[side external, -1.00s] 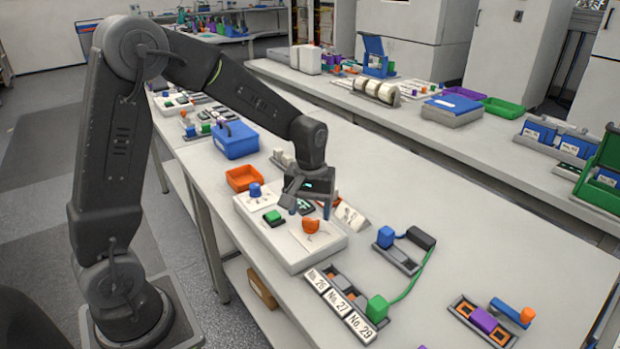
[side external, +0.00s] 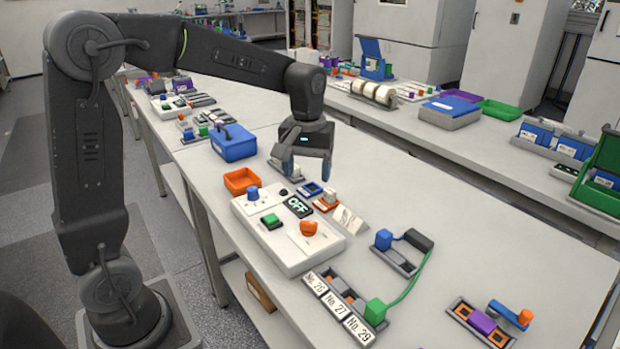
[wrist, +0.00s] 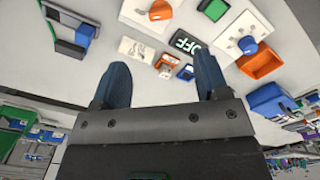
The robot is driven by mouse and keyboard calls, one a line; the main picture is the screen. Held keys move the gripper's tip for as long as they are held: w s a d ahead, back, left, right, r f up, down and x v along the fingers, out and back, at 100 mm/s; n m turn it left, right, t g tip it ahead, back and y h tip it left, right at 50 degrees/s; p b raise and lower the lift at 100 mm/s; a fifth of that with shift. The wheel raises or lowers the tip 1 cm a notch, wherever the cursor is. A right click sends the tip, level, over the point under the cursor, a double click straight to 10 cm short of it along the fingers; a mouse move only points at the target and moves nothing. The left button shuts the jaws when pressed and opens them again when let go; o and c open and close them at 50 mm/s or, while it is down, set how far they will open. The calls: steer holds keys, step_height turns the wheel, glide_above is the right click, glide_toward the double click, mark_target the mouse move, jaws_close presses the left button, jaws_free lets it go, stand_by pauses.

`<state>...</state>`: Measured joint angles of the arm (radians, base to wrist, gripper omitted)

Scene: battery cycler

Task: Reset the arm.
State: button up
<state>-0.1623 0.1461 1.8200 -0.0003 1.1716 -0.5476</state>
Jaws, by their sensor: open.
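My gripper (side external: 307,174) is open and empty, raised above the bench behind the cycler box. In the wrist view its two blue fingers (wrist: 160,80) stand apart with nothing between them. The white cycler box (side external: 290,260) sits on the bench below and in front of it. The display also shows in the wrist view (wrist: 184,42).
An orange tray (side external: 241,181) and a blue box (side external: 233,143) stand left of the gripper. Numbered holders (side external: 338,307) lie in front. A blue-and-black unit with a green cable (side external: 415,275) is to the right. The bench right of the gripper is largely clear.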

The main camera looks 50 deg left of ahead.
steer(key=s+d+r+m+t, duration=0.1)
steer(key=s+d+m+t, duration=0.1)
steer(key=s, duration=0.7)
steer(key=s+d+r+m+t, duration=0.2)
steer(key=s+m, duration=0.4)
steer(key=s, duration=0.3)
steer(key=shift+d+t, duration=0.8)
steer(key=shift+d, duration=0.35)
